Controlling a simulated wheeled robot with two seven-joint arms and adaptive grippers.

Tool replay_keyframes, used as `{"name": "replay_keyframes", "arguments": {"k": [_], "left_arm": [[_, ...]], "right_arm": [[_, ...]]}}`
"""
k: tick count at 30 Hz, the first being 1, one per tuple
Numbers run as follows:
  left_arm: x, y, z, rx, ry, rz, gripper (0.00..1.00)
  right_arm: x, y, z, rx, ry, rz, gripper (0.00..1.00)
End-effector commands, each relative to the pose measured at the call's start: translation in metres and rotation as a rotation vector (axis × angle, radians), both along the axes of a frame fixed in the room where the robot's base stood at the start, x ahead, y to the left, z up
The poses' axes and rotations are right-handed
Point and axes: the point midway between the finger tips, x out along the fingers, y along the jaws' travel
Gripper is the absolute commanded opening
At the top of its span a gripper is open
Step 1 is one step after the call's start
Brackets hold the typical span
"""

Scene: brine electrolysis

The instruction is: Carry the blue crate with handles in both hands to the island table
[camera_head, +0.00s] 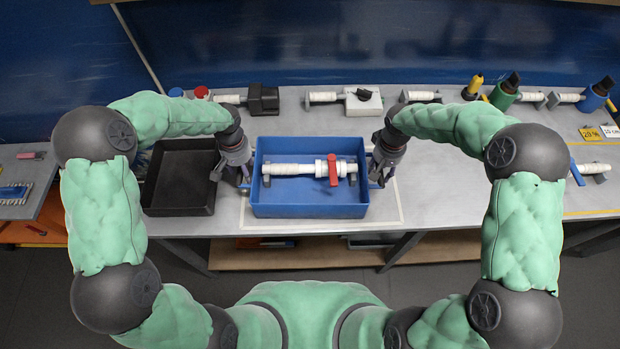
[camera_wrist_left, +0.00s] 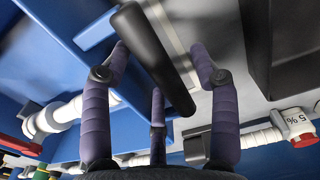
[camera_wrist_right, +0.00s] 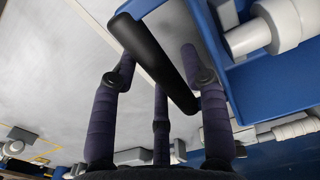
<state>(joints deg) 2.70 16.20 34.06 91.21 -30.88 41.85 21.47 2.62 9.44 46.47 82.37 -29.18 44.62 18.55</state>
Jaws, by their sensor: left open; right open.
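The blue crate (camera_head: 310,211) stands on the grey workbench inside a white outlined rectangle. It holds a white pipe piece with a red valve handle (camera_head: 332,170). My left gripper (camera_head: 240,178) is at the crate's left side, and my right gripper (camera_head: 378,178) is at its right side. In the left wrist view the black left handle (camera_wrist_left: 155,60) lies between the open fingers. In the right wrist view the black right handle (camera_wrist_right: 153,62) lies between the open fingers. Neither gripper is closed on its handle.
A black tray (camera_head: 180,205) stands close to the left of the crate, beside my left gripper. Pipe pieces, a black block (camera_head: 263,98) and bottles line the back of the bench. The bench top (camera_head: 440,190) right of the crate is clear.

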Motion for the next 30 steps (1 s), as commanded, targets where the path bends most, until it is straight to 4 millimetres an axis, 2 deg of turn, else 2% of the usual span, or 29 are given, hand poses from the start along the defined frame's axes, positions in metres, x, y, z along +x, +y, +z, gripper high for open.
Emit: {"name": "replay_keyframes", "arguments": {"k": [1,2,6,8,20,30], "left_arm": [[0.000,0.000,0.000,0.000,0.000,0.000,0.61],[0.000,0.000,0.000,0.000,0.000,0.000,0.55],[0.000,0.000,0.000,0.000,0.000,0.000,0.16],[0.000,0.000,0.000,0.000,0.000,0.000,0.00],[0.001,0.000,0.003,0.000,-0.003,0.001,0.00],[0.001,0.000,0.020,0.000,-0.003,0.001,0.00]], "right_arm": [[0.000,0.000,0.000,0.000,0.000,0.000,0.45],[0.000,0.000,0.000,0.000,0.000,0.000,0.39],[0.000,0.000,0.000,0.000,0.000,0.000,0.00],[0.000,0.000,0.000,0.000,0.000,0.000,0.00],[0.001,0.000,0.003,0.000,-0.002,-0.001,0.00],[0.001,0.000,0.021,0.000,-0.003,-0.001,0.00]]}}
